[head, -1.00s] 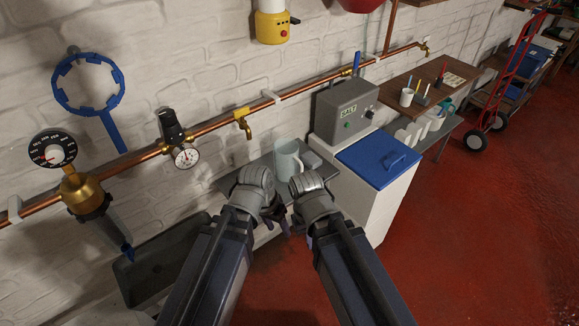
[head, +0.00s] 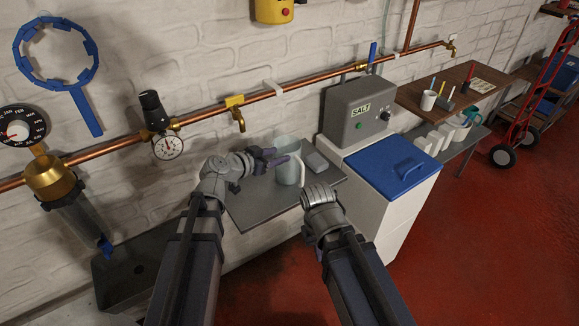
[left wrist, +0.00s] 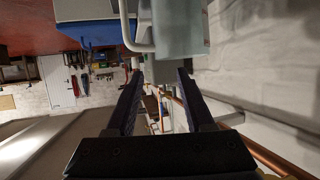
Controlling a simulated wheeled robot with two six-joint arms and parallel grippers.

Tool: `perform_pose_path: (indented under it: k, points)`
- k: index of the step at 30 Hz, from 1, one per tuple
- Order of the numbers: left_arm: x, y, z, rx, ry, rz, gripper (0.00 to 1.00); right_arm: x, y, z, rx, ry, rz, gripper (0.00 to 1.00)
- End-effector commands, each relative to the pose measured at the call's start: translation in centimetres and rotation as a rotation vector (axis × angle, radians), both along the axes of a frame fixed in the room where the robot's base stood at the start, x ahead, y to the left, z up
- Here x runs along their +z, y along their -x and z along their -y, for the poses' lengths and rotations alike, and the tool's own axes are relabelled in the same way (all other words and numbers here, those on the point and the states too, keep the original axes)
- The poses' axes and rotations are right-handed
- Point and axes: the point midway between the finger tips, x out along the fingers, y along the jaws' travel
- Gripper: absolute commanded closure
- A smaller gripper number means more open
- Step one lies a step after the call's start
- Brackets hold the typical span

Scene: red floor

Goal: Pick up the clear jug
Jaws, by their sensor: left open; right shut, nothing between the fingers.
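The clear jug (head: 288,172), pale and see-through with a white handle on its right, stands upright on a grey shelf (head: 262,207) below the copper pipe. My left gripper (head: 270,157) is open at the jug's left side, its dark fingers level with the upper part of the jug. In the left wrist view the jug (left wrist: 180,30) shows upside down beyond the two spread fingertips (left wrist: 160,80), with its handle at left; nothing is between the fingers. My right gripper (head: 322,195) is shut and empty at the shelf's front right; its fingers are mostly hidden behind its wrist.
A small grey block (head: 317,161) lies right of the jug. A brass tap (head: 237,117) hangs above the shelf; a dark sink (head: 128,275) is lower left.

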Motion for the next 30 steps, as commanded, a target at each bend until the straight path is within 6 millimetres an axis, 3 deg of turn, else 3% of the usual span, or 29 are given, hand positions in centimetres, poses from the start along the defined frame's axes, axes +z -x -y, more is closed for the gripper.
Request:
perform_pose_path:
  k: [6, 14, 25, 30]
  points:
    - [-1.6, -2.7, 2.1, -0.003, 0.000, -0.001, 0.47, -1.6, 0.0, 0.0, 0.000, 0.000, 0.000, 1.00]
    - [-1.8, -3.2, 2.5, -0.001, 0.000, -0.001, 0.47, -1.7, 0.0, 0.0, 0.000, 0.000, 0.000, 1.00]
    - [-3.9, -6.8, 5.4, -0.003, 0.000, -0.001, 0.47, -3.8, 0.0, 0.0, 0.000, 0.000, 0.000, 1.00]
    - [-4.0, -7.3, 5.9, -0.001, -0.001, -0.002, 0.47, -3.9, 0.0, 0.0, 0.000, 0.000, 0.000, 1.00]
